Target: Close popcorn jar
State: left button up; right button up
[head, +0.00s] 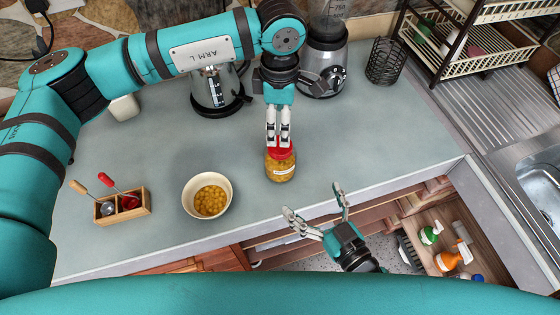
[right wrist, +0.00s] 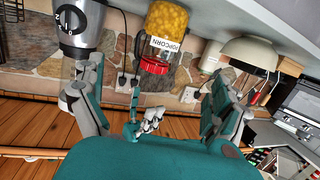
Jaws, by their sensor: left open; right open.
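The popcorn jar (head: 280,168) is clear glass with yellow kernels and a white label, standing upright near the counter's front edge. Its red lid (head: 281,148) is at the jar's mouth; I cannot tell whether it is fully seated. My left gripper (head: 279,140) is just above the lid, fingers pointing down and close together, partly covering it. In the right wrist view the jar (right wrist: 167,20) appears upside down, with the red lid (right wrist: 153,66) at its mouth. My right gripper (head: 316,208) is open and empty, in front of the counter edge, to the jar's lower right.
A bowl of kernels (head: 224,182) stands left of the jar. A kettle (head: 214,95), blender (head: 323,65) and black wire holder (head: 385,62) stand behind. An open drawer (head: 432,215) with bottles is below right.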

aim_at(280, 157)
jog(key=x, duration=1.5)
jog(key=shift+w+a, duration=0.15)
jog(key=c, duration=2.1)
pick_arm(q)
jog(key=n, duration=0.4)
pick_arm(e)
grip_shut()
pick_arm(q)
jog(key=n, duration=1.4)
jog(key=shift+f, duration=0.1)
